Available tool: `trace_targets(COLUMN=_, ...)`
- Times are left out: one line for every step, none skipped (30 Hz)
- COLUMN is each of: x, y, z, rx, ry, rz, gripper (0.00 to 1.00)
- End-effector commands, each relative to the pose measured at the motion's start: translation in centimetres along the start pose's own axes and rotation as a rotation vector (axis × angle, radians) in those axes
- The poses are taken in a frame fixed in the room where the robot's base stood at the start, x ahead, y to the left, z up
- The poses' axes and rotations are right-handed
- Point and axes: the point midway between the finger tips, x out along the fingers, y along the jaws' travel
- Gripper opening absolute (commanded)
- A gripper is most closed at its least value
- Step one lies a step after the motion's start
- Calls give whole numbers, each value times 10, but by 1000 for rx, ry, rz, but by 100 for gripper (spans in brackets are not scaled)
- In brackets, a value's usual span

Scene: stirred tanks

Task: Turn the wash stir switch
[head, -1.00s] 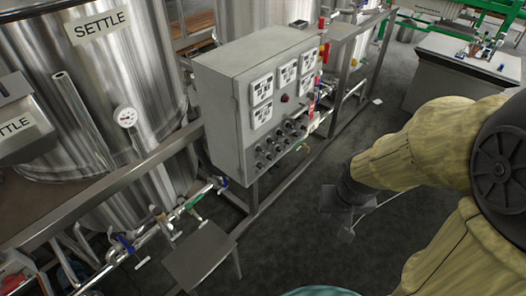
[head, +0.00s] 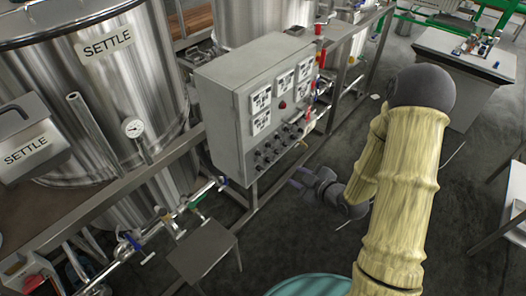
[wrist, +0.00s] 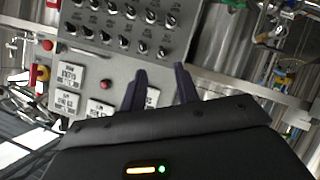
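The grey control box (head: 222,115) stands on a frame left of my arm. Rows of dark knob switches (head: 268,152) run along its lower front. In the wrist view the panel appears turned over, with the black switches (wrist: 125,25) at the top. Their labels are too small to read, so I cannot tell which one is wash stir. My gripper (head: 300,178) is in front of and below the switches. In the wrist view my gripper (wrist: 160,70) has its two dark fingers apart, with nothing between them. The fingers appear apart from the switches.
A red button (wrist: 105,85) and white label plates (wrist: 70,76) are on the panel. Steel tanks marked SETTLE (head: 100,90) stand behind a metal rail at left. A small grey stand (head: 203,258) is below the box. Dark floor is clear right of the frame.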

Motion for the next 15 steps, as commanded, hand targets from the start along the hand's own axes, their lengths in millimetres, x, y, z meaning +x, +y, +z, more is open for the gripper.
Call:
trace_targets(x=-1, y=-1, z=-5, rx=-7, ry=46, rz=6, gripper=31)
trace_targets(x=-1, y=-1, z=-8, rx=-15, ry=71, rz=13, gripper=31)
trace_targets(x=-1, y=-2, z=-10, rx=-20, ry=97, rz=21, gripper=31)
trace_targets(x=-1, y=-2, z=-11, rx=-25, ry=112, rz=26, gripper=31)
trace_targets(x=-1, y=-2, z=-12, rx=-28, ry=123, rz=28, gripper=31)
trace_targets(x=-1, y=-2, z=-13, rx=-30, ry=132, rz=32, gripper=31)
trace_targets(x=-1, y=-2, z=-13, rx=-31, ry=135, rz=33, gripper=31)
trace_targets(x=-1, y=-2, z=-13, rx=-31, ry=135, rz=34, gripper=31)
trace_targets(x=-1, y=-2, z=-13, rx=-32, ry=135, rz=35, gripper=31)
trace_targets(x=-1, y=-2, z=-13, rx=-32, ry=134, rz=35, gripper=31)
trace_targets(x=-1, y=-2, z=-13, rx=-31, ry=134, rz=35, gripper=31)
trace_targets(x=-1, y=-2, z=-13, rx=-31, ry=134, rz=35, gripper=31)
trace_targets(x=-1, y=-2, z=-13, rx=-31, ry=133, rz=35, gripper=31)
trace_targets(x=-1, y=-2, z=-13, rx=-31, ry=133, rz=35, gripper=31)
trace_targets(x=0, y=-2, z=-13, rx=-31, ry=133, rz=34, gripper=31)
